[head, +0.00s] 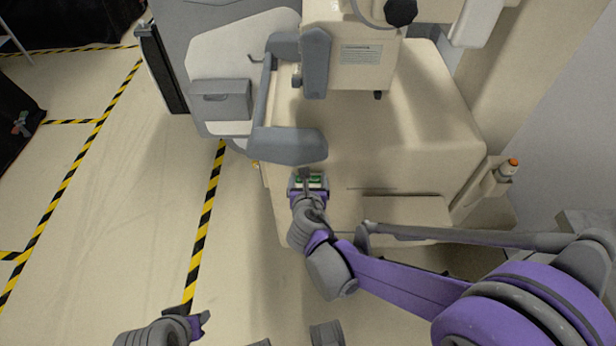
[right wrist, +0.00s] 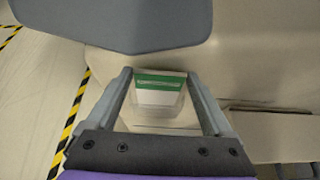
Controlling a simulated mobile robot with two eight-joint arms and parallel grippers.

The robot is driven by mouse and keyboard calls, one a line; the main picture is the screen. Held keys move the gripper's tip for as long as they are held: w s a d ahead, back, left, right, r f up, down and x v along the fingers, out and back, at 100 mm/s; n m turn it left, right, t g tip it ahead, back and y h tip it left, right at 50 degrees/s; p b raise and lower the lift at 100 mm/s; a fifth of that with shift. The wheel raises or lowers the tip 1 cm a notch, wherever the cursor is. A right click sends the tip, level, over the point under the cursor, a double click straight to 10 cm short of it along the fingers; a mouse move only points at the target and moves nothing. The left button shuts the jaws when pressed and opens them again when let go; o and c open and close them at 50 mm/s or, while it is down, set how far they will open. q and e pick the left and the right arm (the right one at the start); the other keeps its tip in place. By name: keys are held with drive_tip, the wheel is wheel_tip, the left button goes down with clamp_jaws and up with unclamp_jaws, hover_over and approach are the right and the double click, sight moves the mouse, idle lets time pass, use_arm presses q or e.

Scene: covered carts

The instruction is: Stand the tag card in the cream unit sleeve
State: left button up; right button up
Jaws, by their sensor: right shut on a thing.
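The tag card (right wrist: 160,97), white with a green band, is between the fingers of my right gripper (right wrist: 160,78) in the right wrist view. The gripper is shut on it. In the head view my right gripper (head: 309,177) is at the front of the cream unit (head: 430,130), just below a grey padded arm, with a bit of the card's green (head: 316,180) showing. I cannot clearly make out the sleeve; a pale edge surrounds the card, but I cannot tell if it is the sleeve. My left gripper (head: 197,324) is low at the left, apart from the unit; its jaws are unclear.
The grey padded arm (head: 290,146) of the unit hangs close beyond my right gripper. An orange-topped holder (head: 511,165) is on the unit's right side. Yellow-black floor tape (head: 206,205) runs along the left, where the floor is open.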

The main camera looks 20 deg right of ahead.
drive_tip(key=o, duration=1.5)
drive_tip(key=p+v, duration=0.3)
drive_tip(key=v, duration=0.7)
drive_tip(key=shift+s+r, duration=0.25)
drive_tip(key=shift+s, duration=0.05)
drive_tip(key=shift+a, duration=0.1)
